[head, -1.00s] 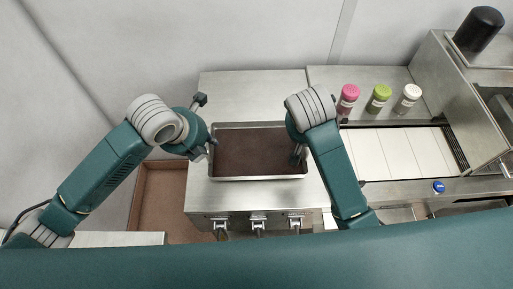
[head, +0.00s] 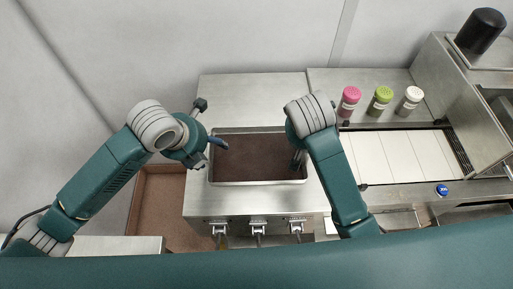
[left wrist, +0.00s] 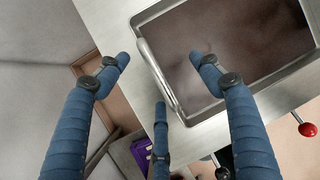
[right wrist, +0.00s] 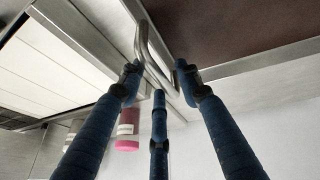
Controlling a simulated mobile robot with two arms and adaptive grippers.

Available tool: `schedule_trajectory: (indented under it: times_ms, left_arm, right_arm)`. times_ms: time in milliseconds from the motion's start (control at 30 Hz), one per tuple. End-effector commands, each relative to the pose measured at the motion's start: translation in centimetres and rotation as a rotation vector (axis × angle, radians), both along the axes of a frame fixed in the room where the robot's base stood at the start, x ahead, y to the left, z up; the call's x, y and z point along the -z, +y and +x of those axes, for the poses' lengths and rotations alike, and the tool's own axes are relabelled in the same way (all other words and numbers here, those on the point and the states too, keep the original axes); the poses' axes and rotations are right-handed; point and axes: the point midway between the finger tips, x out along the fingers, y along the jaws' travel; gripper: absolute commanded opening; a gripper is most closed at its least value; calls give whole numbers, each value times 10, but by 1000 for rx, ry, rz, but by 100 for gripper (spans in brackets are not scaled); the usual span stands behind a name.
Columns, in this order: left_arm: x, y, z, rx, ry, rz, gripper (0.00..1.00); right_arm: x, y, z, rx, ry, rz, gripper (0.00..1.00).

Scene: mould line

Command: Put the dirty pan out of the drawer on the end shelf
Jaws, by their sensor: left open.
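The pan (head: 260,183) is a shallow rectangular metal tray with a dark brown inside, lying on a steel counter top. Its left handle (left wrist: 158,75) is a metal bar in the left wrist view. My left gripper (head: 216,147) is open at the pan's left edge, its fingers spread near that handle and not closed on it. My right gripper (head: 298,160) is at the pan's right end. In the right wrist view its fingers are drawn in closer around the right handle (right wrist: 152,60); the contact itself is partly hidden.
Pink (head: 350,100), green (head: 380,98) and white (head: 409,99) capped bottles stand behind pale panels (head: 395,155) on the right. A black cylinder (head: 480,30) is at the far right. A brown recessed area (head: 165,205) lies left of the counter.

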Motion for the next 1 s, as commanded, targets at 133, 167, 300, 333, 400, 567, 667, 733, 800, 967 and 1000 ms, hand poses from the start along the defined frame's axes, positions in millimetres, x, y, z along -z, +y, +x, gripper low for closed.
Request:
schedule_trajectory:
  times_ms: [133,167,300,333,400,567,667,733,800,967,1000]
  left_arm:
    - [-11,3,-3,1,-5,1,66]
    - [-15,4,-5,2,-4,2,66]
    - [-41,9,-15,2,-8,0,66]
    - [-47,10,-18,3,-8,2,66]
    - [-62,13,-23,2,-7,0,66]
    - [-89,19,-36,2,-7,0,66]
    - [-100,21,-40,2,-5,-2,66]
    - [-105,22,-43,1,-4,-2,66]
    - [-108,23,-45,1,-3,-2,66]
    - [-109,23,-46,1,-1,-2,66]
    - [-109,23,-46,1,-1,-2,66]
  right_arm:
    - [0,0,0,0,0,-1,34]
    - [0,0,0,0,0,-1,34]
    - [0,0,0,0,0,-1,34]
    - [0,0,0,0,0,-1,34]
    - [0,0,0,0,0,-1,34]
    - [0,0,0,0,0,0,34]
    - [0,0,0,0,0,0,34]
    - [0,0,0,0,0,0,34]
    - [0,0,0,0,0,0,34]
    - [0,0,0,0,0,0,34]
    - [0,0,0,0,0,0,34]
